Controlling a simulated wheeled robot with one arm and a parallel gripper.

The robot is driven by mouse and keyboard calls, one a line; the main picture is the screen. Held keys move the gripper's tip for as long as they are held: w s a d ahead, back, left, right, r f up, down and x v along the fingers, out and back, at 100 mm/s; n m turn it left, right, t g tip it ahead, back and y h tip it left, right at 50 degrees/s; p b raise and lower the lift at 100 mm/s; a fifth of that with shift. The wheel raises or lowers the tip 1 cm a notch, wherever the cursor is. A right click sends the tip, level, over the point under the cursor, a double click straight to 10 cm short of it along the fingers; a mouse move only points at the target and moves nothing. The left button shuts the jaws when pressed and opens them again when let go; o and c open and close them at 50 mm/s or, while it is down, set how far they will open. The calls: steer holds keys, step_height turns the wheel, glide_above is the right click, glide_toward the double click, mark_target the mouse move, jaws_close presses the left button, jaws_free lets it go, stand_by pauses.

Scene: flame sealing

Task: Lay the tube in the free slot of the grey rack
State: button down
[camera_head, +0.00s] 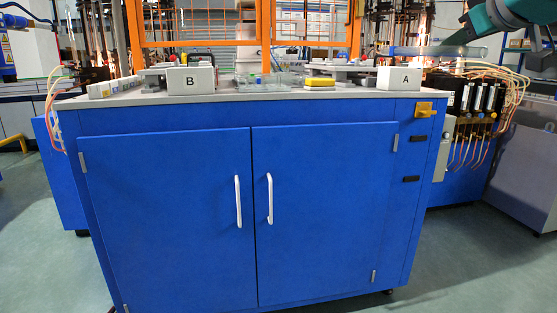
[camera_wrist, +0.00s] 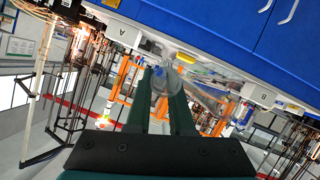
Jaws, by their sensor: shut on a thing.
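My gripper (camera_head: 458,40) is at the upper right of the head view, above the bench's right end. In the wrist view my gripper (camera_wrist: 160,80) shows two green fingers shut on a clear glass tube. The tube (camera_head: 430,52) lies roughly level in the head view, above and behind the block marked A. In the wrist view the tube (camera_wrist: 162,74) is seen nearly end-on and blurs into the background. Low grey rack-like fixtures stand behind block A (camera_head: 345,68) and beside block B (camera_head: 154,76). Their slots cannot be made out.
White blocks marked A (camera_head: 399,79) and B (camera_head: 191,80) stand on the front edge of the blue cabinet's bench top (camera_head: 235,95). A clear tray (camera_head: 262,82) and a yellow sponge-like block (camera_head: 320,82) lie between them. An orange frame (camera_head: 205,43) rises behind.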

steer(key=w+a+f+m+h, duration=0.1)
steer(key=w+a+f, duration=0.2)
steer(key=f, duration=1.2)
steer(key=w+a+f+m+h, duration=0.1)
steer(key=w+f, duration=0.4)
steer(key=f, duration=1)
steer(key=w+a+f+m+h, duration=0.2)
steer(key=w+a+f, duration=0.2)
steer(key=f, duration=1.2)
steer(key=shift+w+a+g, duration=0.3)
steer(key=shift+w, duration=0.2)
steer(key=shift+a+r, duration=0.1)
steer(key=shift+d, duration=0.2)
steer(key=shift+s+f, duration=0.15)
steer(key=shift+f, duration=0.05)
